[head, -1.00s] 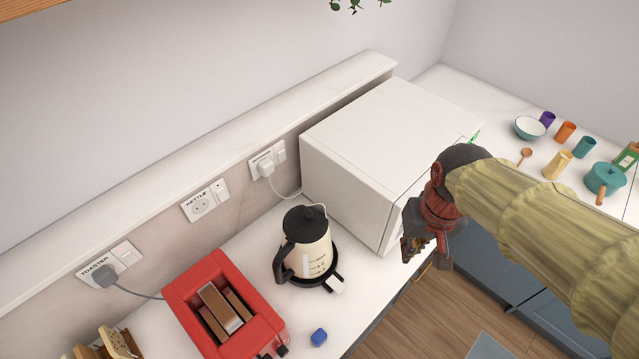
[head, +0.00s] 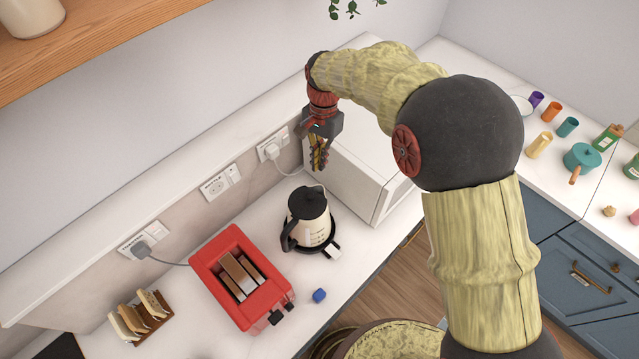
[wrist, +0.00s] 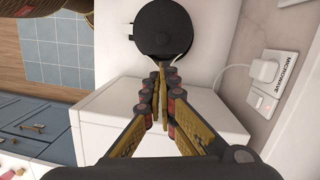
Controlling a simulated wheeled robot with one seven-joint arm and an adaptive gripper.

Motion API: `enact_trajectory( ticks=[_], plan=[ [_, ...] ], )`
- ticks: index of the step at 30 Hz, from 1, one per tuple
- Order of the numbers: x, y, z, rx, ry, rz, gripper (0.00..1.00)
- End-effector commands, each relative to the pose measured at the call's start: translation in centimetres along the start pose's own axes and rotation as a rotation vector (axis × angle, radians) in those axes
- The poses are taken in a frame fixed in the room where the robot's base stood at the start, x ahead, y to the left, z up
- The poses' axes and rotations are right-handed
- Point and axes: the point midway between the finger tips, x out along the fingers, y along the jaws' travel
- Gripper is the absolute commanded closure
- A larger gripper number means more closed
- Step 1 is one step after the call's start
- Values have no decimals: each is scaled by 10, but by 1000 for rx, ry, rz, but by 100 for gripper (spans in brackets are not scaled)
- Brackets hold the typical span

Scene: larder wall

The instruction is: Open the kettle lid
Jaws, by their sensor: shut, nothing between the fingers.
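The kettle (head: 313,226) is cream with a black lid (head: 307,201), black handle and black base. It stands upright on the counter, to the right of the red toaster, and its lid looks closed. In the wrist view the round black lid (wrist: 165,27) shows from above, just beyond the fingertips. My gripper (head: 319,164) points down above and behind the kettle, in front of the microwave. It is shut and empty. In the wrist view the fingertips of my gripper (wrist: 160,72) meet near the lid's edge; whether they touch it I cannot tell.
The white microwave (head: 345,170) stands right of the kettle. A wall socket (head: 272,148) with plug is behind. A toast rack (head: 140,315) stands far left.

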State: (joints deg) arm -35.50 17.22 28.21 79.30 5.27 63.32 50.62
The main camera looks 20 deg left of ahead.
Motion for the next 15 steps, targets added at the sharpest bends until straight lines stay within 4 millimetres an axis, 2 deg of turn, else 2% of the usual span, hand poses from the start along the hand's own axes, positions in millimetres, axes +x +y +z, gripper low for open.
enact_trajectory(
  ticks=[8, 15],
  plan=[
    [12, 3, 2, 74, -7, 9, 100],
    [50, 4, 3, 73, -8, 10, 100]
  ],
)
